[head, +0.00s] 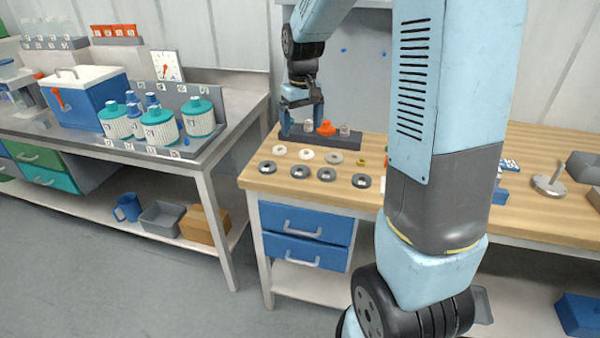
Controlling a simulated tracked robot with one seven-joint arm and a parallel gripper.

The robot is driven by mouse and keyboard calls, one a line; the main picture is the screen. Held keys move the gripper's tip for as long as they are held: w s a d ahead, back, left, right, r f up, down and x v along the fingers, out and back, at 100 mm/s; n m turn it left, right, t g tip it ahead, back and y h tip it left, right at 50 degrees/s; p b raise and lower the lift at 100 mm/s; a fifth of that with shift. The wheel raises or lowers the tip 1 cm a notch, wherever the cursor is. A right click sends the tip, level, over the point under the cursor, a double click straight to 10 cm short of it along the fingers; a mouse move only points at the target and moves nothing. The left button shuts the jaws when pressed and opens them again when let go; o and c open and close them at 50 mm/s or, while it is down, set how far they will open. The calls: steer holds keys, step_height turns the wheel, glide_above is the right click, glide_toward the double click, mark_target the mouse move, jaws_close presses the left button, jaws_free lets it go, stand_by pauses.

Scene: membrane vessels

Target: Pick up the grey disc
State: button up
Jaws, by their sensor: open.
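Two rows of small discs lie on the wooden bench top (385,150). In the back row, a mid-grey disc (334,158) lies flat, right of two pale discs (306,154). The front row holds several dark grey discs (327,174), each with a light centre. My gripper (302,122) points down with its fingers apart and nothing seen between them. It is at the dark rack behind the discs, up and to the left of the mid-grey disc, and apart from it. I cannot tell its exact height.
The dark rack (345,141) holds an orange piece (326,128) and small clear vessels. A small yellow ring (360,161) lies right of the mid-grey disc. My arm hides the bench's middle. A left bench carries teal-capped vessels (160,128) and a blue box (85,100).

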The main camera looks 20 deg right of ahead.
step_height(320, 180, down, 2)
steer(key=w, duration=0.1)
glide_above(300, 172)
steer(key=f, duration=0.8)
steer(key=shift+w+d+f, duration=0.15)
steer(key=shift+w+f, duration=0.1)
steer(key=shift+w, duration=0.15)
steer(key=shift+w+f, duration=0.2)
steer(key=shift+f, duration=2.45)
steer(key=c, duration=1.1)
steer(key=shift+r, duration=0.15)
steer(key=shift+c, duration=0.2)
